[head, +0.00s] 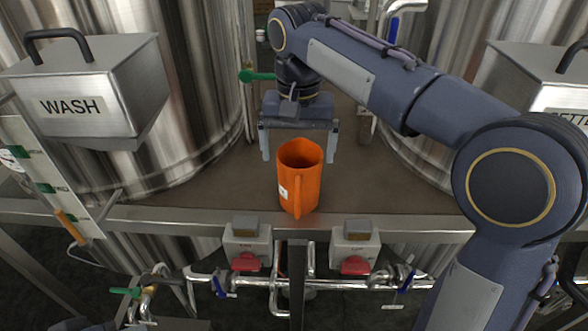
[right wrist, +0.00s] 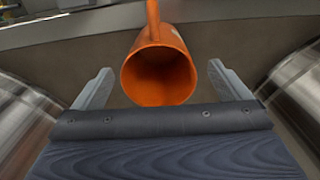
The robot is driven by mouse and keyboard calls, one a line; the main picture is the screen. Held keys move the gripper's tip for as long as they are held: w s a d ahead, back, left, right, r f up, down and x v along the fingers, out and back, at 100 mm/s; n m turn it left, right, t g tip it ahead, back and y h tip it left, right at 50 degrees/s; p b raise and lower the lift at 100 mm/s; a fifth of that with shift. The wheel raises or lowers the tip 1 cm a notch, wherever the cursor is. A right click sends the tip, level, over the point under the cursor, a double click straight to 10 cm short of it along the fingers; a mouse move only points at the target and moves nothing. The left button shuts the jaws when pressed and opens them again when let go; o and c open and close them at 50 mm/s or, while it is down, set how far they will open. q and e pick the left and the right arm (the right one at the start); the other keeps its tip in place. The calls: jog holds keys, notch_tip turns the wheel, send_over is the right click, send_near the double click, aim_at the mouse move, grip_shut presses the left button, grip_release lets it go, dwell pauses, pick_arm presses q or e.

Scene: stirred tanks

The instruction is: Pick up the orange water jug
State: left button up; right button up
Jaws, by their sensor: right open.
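The orange water jug (head: 301,178) stands upright on the brown platform between the tanks, close to its front metal edge. Its handle faces the front edge in the head view. My right gripper (head: 300,150) is open just behind and above the jug, its two fingers spread wider than the jug. In the right wrist view the jug (right wrist: 158,72) shows its open, empty-looking mouth between and beyond the two fingertips of the gripper (right wrist: 160,80). I see no contact between the fingers and the jug.
Large steel tanks (head: 190,90) stand left and right of the platform (head: 230,185). A WASH box (head: 85,95) hangs at the left and another box (head: 535,75) at the right. Two switch boxes with red knobs (head: 247,245) sit below the front edge, above steel pipes.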

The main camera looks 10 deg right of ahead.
aim_at(300, 160)
jog(key=f, duration=0.7)
jog(key=shift+w+d+f, duration=0.25)
jog(key=shift+f, duration=0.15)
jog(key=c, duration=1.1)
